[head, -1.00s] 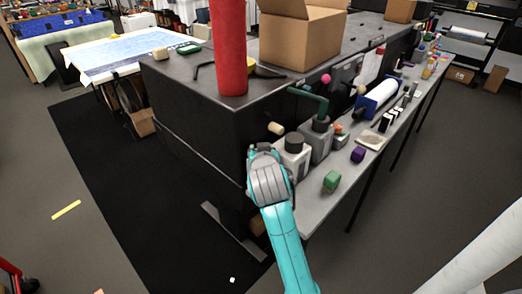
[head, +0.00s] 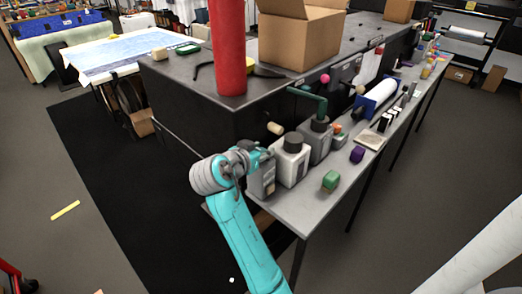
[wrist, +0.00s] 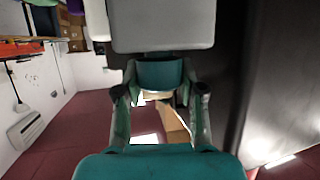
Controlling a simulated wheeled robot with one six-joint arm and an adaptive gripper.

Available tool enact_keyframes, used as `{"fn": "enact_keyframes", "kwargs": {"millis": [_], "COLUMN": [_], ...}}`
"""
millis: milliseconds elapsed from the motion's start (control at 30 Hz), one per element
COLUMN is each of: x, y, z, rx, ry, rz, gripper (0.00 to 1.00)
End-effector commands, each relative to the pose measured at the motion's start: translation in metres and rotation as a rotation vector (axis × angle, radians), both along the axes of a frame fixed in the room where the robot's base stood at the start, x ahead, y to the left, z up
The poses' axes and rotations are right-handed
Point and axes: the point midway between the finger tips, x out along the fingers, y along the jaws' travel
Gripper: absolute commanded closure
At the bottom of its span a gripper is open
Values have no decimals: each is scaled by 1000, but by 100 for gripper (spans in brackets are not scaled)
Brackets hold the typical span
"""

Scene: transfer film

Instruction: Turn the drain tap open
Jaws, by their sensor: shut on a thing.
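My gripper (head: 262,155) is at the near left end of the grey side bench, with its arm reaching up from below. It meets the upper part of a grey boxy thing (head: 262,180). In the wrist view, the fingers of my gripper (wrist: 160,85) close in on either side of a teal piece, with a pale grey block (wrist: 163,25) just beyond. I cannot make out the drain tap clearly; its shape and how far it is turned are hidden at the fingers.
The big black machine (head: 200,125) rises behind. The floor at left is open.

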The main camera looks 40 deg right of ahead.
Motion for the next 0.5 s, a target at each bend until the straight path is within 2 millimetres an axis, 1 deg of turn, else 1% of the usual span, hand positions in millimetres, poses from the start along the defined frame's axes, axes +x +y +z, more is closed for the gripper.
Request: {"fn": "enact_keyframes", "kwargs": {"millis": [400, 433, 467, 500], "x": [0, 0, 0, 0], "y": [0, 0, 0, 0], "z": [-1, -1, -1, -1], "rx": [2, 2, 2, 2], "ry": [3, 3, 3, 3], "rz": [-5, -5, -5, -5], "gripper": [96, 54, 46, 36]}}
